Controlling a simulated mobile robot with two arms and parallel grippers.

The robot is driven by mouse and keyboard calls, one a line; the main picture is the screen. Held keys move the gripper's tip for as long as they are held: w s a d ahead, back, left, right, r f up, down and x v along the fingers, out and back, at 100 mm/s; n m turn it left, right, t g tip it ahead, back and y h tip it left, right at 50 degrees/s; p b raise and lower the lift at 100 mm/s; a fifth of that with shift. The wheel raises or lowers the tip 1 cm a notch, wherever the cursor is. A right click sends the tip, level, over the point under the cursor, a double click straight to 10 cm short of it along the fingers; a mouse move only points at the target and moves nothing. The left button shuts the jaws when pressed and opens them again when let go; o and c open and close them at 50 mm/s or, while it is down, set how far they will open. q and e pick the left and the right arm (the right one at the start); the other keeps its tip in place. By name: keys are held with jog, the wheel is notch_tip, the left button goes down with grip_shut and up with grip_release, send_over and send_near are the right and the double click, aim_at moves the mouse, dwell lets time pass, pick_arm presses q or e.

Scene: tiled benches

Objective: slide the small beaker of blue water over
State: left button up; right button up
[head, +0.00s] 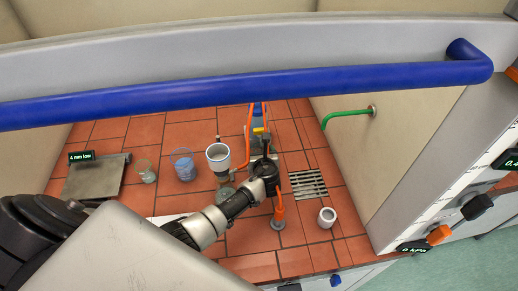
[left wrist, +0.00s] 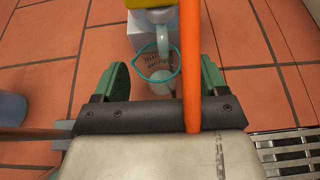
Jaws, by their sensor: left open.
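A glass beaker with pale blue liquid (head: 183,167) stands upright on the red tiles in the head view, left of centre. A smaller glass (head: 146,172) stands to its left; its contents are hard to tell. My left gripper (head: 263,148) is well to the right of both. In the left wrist view my left gripper (left wrist: 160,82) is open, with green-padded fingers apart. A clear vessel with a teal rim and printed marks (left wrist: 158,66) shows between and beyond the fingers; I cannot tell whether they touch it. A blue-grey vessel (left wrist: 10,108) is cut off at the left edge.
A blue bar (head: 250,85) crosses the front of the enclosure. A white cup (head: 218,157) and an orange hose (left wrist: 190,65) are close to the gripper. A metal grate (head: 308,184) and small white pot (head: 327,217) lie right. A flat plate (head: 95,178) lies left.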

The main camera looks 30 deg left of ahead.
aim_at(258, 148)
pick_arm(q)
jog(key=shift+x, duration=1.7)
jog(key=shift+c, duration=0.5)
jog(key=c, duration=0.7)
jog(key=o, duration=0.8)
jog(key=shift+s, duration=0.15)
jog(key=v, duration=1)
jog(key=shift+s+d+r, duration=0.15)
jog(key=shift+s+d, duration=0.1)
jog(key=shift+d, duration=0.05)
